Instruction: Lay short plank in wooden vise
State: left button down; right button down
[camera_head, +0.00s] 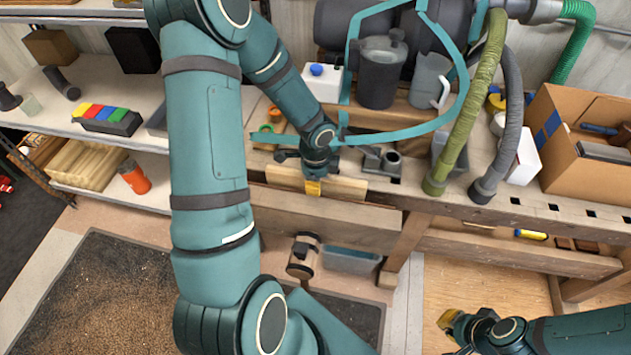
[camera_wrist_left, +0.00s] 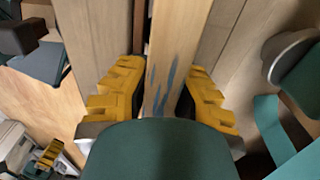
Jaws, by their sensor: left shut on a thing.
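A short pale plank (camera_head: 342,188) is upright on its long edge at the front of the workbench, by the wooden vise. My left gripper (camera_head: 313,188) comes down on it from above and is shut on it. In the left wrist view the plank (camera_wrist_left: 178,45), with blue marks, runs between the yellow fingers of my left gripper (camera_wrist_left: 160,100). Darker boards flank it there, with a dark gap on its left. The wooden vise (camera_head: 330,218) has a long front board with a round screw hub below. How deep the plank sits is hidden. My right gripper (camera_head: 455,325) is low at right, away from the vise.
The workbench (camera_head: 550,215) holds a dark grey canister (camera_head: 383,75), a grey jug (camera_head: 428,80) and a cardboard box (camera_head: 575,165). Green and grey hoses hang right of the vise. A shelf with a colored organizer stands left. The floor in front is largely open.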

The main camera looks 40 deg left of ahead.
pick_arm(q)
jog(key=shift+s+d+f, duration=0.15)
jog(key=shift+s+f, duration=0.15)
jog(key=shift+f, duration=0.1)
dwell(0.6)
jog(key=c, duration=0.9)
grip_release()
jog(key=shift+w+r+p, duration=0.2)
jog(key=shift+r+p, duration=1.9)
jog(key=shift+r, duration=0.6)
jog(key=shift+r+p, duration=0.85)
jog(key=shift+r, duration=0.15)
jog(key=shift+f, duration=0.1)
